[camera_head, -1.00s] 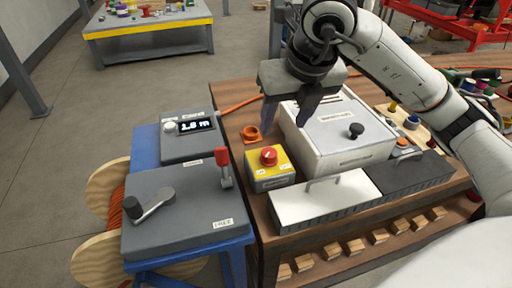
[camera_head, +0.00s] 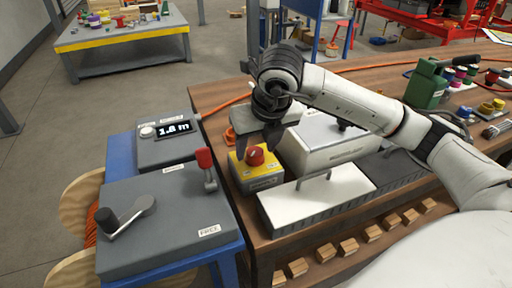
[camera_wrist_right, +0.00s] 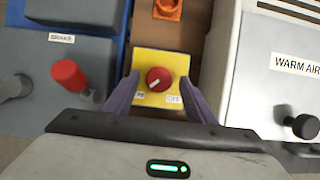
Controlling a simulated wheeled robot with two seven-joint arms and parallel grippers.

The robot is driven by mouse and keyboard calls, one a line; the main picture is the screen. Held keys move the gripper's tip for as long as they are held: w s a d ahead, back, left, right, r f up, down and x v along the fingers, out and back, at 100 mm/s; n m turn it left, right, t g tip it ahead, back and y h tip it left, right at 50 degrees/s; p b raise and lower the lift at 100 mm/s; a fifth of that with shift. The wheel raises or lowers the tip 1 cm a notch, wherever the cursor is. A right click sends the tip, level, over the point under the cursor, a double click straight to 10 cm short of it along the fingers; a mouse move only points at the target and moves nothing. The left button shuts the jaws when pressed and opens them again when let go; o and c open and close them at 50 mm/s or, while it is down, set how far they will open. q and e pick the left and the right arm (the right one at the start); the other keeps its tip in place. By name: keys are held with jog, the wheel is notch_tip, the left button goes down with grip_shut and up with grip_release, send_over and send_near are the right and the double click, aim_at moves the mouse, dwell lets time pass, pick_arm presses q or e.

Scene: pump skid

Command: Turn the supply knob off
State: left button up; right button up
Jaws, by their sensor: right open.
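The supply knob is a red round knob (camera_head: 255,155) on a yellow-topped box (camera_head: 258,178) at the table's left edge. In the right wrist view the knob (camera_wrist_right: 158,79) has a pale pointer mark aimed down-left, and small labels sit at the box's near corners. My right gripper (camera_head: 257,146) is open above the box. In the wrist view its two fingers stand on either side of the box, with the knob between them and apart from both. Its fingertips are partly hidden in the head view. My left gripper is not in view.
A white warm-air box (camera_head: 325,140) stands right of the knob box. A white handled case (camera_head: 318,196) lies in front. A grey unit with a red-handled lever (camera_head: 205,168) and crank (camera_head: 125,216) stands left. An orange part (camera_wrist_right: 167,9) lies behind.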

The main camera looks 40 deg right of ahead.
jog(key=shift+w+f, duration=0.1)
jog(key=shift+f, duration=0.25)
jog(key=c, duration=1)
jog(key=shift+c, duration=0.2)
